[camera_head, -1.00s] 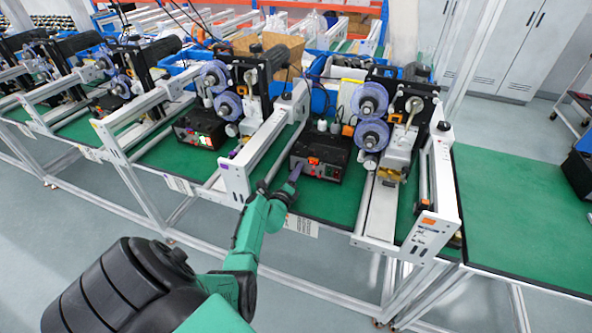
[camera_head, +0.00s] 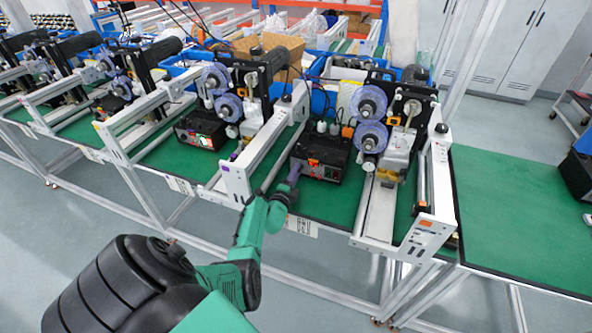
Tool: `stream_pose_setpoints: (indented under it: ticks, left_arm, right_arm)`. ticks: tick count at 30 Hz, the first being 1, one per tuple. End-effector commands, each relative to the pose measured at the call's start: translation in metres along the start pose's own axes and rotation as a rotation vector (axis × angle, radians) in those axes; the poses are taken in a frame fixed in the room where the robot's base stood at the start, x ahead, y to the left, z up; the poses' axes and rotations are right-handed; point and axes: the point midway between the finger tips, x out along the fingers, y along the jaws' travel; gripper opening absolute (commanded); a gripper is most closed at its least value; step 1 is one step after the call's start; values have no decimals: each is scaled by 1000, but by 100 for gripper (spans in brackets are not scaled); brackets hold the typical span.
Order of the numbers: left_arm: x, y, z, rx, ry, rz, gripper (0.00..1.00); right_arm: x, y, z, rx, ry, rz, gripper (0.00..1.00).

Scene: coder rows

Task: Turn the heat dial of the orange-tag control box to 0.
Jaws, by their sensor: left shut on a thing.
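The orange-tag control box (camera_head: 322,168) is a black box on the green bench top, in the middle of the view. Its orange tag (camera_head: 313,162) is on the upper front edge. My left gripper (camera_head: 293,174) is at the left end of the box's front face, shut on a small part there. That part is hidden by the gripper, so the heat dial and its setting cannot be read. My right gripper is not in view.
A white frame rail (camera_head: 265,140) stands close to the left of the box. A machine with purple rollers (camera_head: 370,135) stands to its right. A similar black control box (camera_head: 201,130) sits farther left.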

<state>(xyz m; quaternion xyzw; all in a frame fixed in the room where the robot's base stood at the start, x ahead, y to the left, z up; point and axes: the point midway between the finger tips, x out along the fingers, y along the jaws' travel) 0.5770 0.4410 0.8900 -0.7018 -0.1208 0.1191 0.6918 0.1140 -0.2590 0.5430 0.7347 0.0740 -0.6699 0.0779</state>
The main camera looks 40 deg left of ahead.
Motion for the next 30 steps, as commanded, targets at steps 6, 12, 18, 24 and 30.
stream_pose_setpoints:
  ticks: [6, 12, 18, 24, 30]
  left_arm:
    - [0, 1, 0, -3, -1, 2, 0]
    - [0, 1, 0, -2, -1, 2, 48]
    - [0, 0, 0, -1, -1, 1, 48]
    - [0, 0, 0, 5, 0, 0, 48]
    - [0, 4, 0, 233, 1, -1, 48]
  right_arm:
    - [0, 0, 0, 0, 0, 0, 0]
    - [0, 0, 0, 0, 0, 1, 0]
    - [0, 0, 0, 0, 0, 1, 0]
    - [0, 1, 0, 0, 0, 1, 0]
    - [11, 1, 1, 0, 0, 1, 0]
